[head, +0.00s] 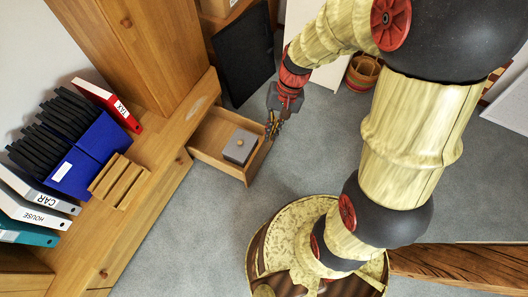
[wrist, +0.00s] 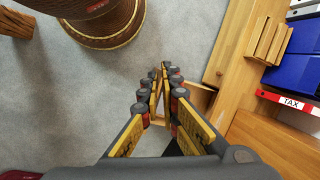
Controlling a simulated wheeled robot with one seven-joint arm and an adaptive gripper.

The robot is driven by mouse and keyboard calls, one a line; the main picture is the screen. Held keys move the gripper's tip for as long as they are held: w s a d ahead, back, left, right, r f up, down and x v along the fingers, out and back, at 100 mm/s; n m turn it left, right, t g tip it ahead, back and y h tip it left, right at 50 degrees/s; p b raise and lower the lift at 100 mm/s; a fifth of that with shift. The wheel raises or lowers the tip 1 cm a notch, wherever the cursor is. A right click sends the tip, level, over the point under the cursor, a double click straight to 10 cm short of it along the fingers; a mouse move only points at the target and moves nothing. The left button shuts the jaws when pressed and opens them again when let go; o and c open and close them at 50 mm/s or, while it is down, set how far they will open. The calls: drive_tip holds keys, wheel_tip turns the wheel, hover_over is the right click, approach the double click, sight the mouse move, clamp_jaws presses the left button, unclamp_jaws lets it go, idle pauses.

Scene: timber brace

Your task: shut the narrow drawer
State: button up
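The narrow drawer (head: 215,165) stands pulled out from the low wooden cabinet in the head view. Part of the drawer (wrist: 201,99) shows beside and behind the fingers there. Whether the fingers touch the drawer front is unclear.
The cabinet top (head: 132,205) carries a blue file box (head: 88,155), a wooden rack (head: 118,182), a red TAX binder (head: 108,103) and other binders. Grey carpet (head: 205,235) is clear in front.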

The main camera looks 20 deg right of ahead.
drive_tip(key=w+f+m+y, duration=0.1)
drive_tip(key=w+f+m, duration=0.1)
drive_tip(key=f, duration=0.4)
drive_tip(key=w+a+f+m, duration=0.1)
drive_tip(key=w+f+m, duration=0.1)
drive_tip(key=f, duration=0.4)
drive_tip(key=w+a+f+m+y, duration=0.1)
drive_tip(key=w+f+m, duration=0.2)
drive_tip(key=f, duration=0.3)
drive_tip(key=shift+w+a+f+y, duration=0.25)
drive_tip(key=shift+w+f+y, duration=0.05)
drive_tip(key=shift+w+f, duration=0.1)
clamp_jaws()
drive_tip(key=w+d+f+m+t+h, duration=0.1)
drive_tip(key=w+d+f+m, duration=0.15)
drive_tip(key=f+m, duration=0.7)
drive_tip(key=w+d+f+m+t+h, duration=0.1)
drive_tip(key=d+f+m+t, duration=0.15)
drive_tip(key=f, duration=1.45)
drive_tip(key=w+d+f+m+h, duration=0.2)
drive_tip(key=w+d+m, duration=0.15)
drive_tip(key=d, duration=0.25)
drive_tip(key=w+a+f+b, duration=0.4)
drive_tip(key=w+f, duration=0.1)
drive_tip(key=f, duration=0.4)
drive_tip(key=shift+a, duration=0.25)
